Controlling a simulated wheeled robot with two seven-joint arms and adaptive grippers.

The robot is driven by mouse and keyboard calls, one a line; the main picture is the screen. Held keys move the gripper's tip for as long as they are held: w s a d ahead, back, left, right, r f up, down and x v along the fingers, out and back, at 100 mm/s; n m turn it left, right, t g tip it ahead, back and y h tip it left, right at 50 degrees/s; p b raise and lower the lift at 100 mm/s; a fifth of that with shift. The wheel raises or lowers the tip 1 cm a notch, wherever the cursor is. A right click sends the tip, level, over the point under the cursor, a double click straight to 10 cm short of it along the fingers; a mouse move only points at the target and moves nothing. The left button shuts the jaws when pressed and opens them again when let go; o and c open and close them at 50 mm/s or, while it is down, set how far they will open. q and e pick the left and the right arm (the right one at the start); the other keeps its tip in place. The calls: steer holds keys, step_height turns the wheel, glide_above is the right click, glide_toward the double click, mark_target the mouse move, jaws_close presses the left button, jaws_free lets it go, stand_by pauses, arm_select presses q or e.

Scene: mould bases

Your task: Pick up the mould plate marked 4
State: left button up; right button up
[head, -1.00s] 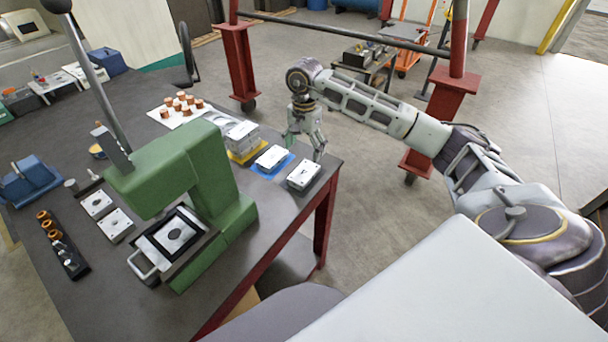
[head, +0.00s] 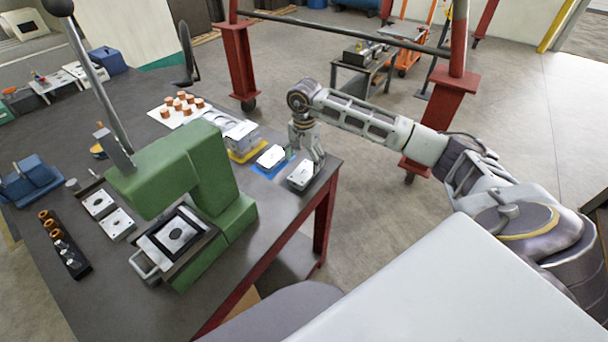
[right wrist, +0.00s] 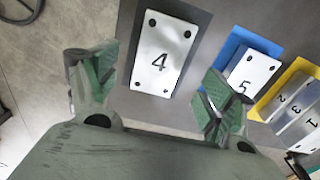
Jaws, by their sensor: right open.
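The mould plate marked 4 (head: 302,177) is a pale block with a hole at each corner. It lies near the right edge of the bench. In the right wrist view, plate 4 (right wrist: 163,50) shows its number upright, between and beyond my two green-padded fingers. My right gripper (head: 306,156) is over the plate's far end in the head view. In the right wrist view the right gripper (right wrist: 155,88) is open and empty, its fingers wide apart on either side of the plate's line. I cannot tell whether a finger touches it. My left gripper does not show.
Plate 5 (right wrist: 248,75) lies on a blue mat (right wrist: 231,46) beside plate 4. A green press (head: 190,165) stands at left.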

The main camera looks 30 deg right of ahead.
mark_target(304, 172)
steer(key=shift+s+f+p, duration=0.1)
steer(key=shift+f+p, duration=0.4)
steer(key=shift+f, duration=1.85)
steer(key=shift+r, duration=0.1)
steer(key=c, duration=1.5)
steer(key=shift+r, duration=0.1)
steer(key=shift+r+b, duration=0.75)
steer(key=shift+r, duration=4.15)
